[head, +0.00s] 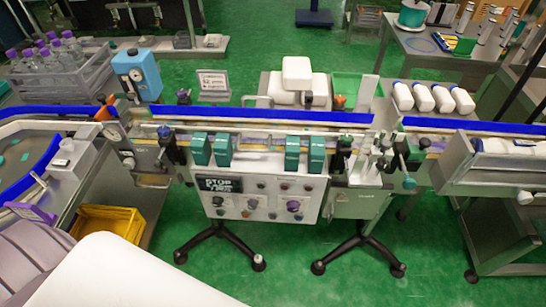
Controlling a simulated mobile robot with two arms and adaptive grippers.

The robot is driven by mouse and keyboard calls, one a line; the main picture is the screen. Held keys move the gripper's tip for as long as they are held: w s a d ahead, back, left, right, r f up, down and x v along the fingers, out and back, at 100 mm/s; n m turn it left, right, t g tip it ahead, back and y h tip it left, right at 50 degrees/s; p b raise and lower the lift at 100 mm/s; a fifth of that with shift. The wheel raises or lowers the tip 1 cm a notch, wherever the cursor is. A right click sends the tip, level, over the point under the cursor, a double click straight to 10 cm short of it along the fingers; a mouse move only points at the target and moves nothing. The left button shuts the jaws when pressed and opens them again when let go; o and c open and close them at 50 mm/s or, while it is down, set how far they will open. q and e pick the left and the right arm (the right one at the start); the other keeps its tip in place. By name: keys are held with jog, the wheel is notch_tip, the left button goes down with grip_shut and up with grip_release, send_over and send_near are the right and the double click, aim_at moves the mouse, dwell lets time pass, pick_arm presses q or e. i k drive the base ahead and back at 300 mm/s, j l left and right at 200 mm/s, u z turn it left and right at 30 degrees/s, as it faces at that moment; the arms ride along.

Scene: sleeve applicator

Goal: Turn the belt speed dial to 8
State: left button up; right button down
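A grey control panel (235,211) hangs on the front of the conveyor, near the middle of the head view. It carries a dark display (219,185), a black knob (218,201) at the left, several small controls in the middle and a larger purple-capped knob (293,206) at the right. The labels and pointer marks are too small to read, so I cannot tell which knob is the belt speed dial or its setting. Neither of my grippers shows in this view.
Green blocks (222,149) stand in a row above the panel. A blue conveyor strip (250,115) runs behind them. A yellow bin (108,221) sits lower left. Black-footed stands (218,240) reach the green floor. Open floor (290,272) lies in front of the panel.

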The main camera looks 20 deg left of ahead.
aim_at(217, 201)
jog(key=u, duration=1.35)
